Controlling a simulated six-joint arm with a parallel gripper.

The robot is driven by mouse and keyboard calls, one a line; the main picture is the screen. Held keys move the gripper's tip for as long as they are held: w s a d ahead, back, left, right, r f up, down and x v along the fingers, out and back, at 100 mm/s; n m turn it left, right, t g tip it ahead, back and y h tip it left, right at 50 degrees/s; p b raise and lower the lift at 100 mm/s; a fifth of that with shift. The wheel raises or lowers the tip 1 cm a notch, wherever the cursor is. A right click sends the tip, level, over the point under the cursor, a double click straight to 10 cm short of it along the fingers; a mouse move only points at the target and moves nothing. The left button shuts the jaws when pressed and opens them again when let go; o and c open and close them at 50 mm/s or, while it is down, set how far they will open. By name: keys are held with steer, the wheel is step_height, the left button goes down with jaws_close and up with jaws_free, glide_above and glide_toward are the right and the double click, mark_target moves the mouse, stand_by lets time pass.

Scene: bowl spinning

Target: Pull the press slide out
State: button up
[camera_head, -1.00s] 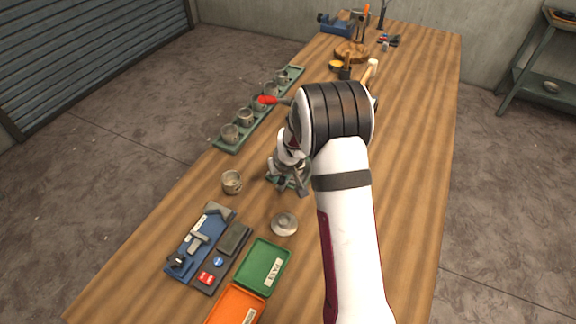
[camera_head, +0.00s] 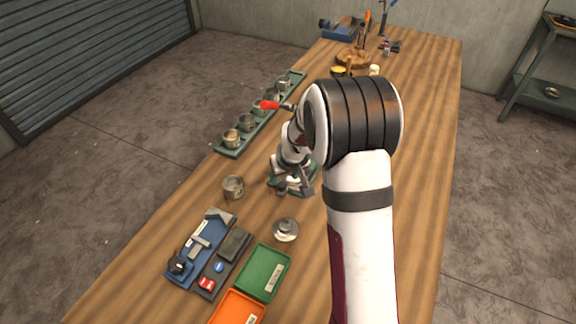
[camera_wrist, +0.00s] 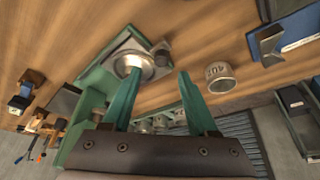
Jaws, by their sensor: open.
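The press is mostly hidden behind my arm in the head view, where part of its green base (camera_head: 280,181) shows. In the wrist view its green frame (camera_wrist: 92,82) stands at the left. A pale slide plate with a round metal piece (camera_wrist: 134,65) on it sticks out of the frame, with a dark knob (camera_wrist: 160,52) at its corner. My gripper (camera_wrist: 159,74) is open, its two green fingers on either side of the view below the plate. The left fingertip overlaps the round piece in the picture; I cannot tell whether it touches. In the head view my gripper (camera_head: 295,189) is over the base.
A metal cup (camera_head: 233,187) stands left of the press and also shows in the wrist view (camera_wrist: 218,77). A round metal dish (camera_head: 285,230) lies nearer. A green tray (camera_head: 263,272), an orange tray (camera_head: 237,308) and a blue fixture (camera_head: 201,246) are at the front. A rack of cups (camera_head: 262,121) runs behind.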

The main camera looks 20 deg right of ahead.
steer(key=v, duration=1.1)
steer(key=s+a+r+m+g+y, duration=0.1)
steer(key=s+a, duration=0.4)
steer(key=s, duration=1)
steer(key=s+a+r+m+g, duration=0.2)
steer(key=s+a+m+g, duration=0.1)
steer(key=s, duration=1.2)
steer(key=shift+a+m+g+y, duration=0.4)
steer(key=shift+a+m, duration=0.4)
steer(key=shift+a, duration=0.2)
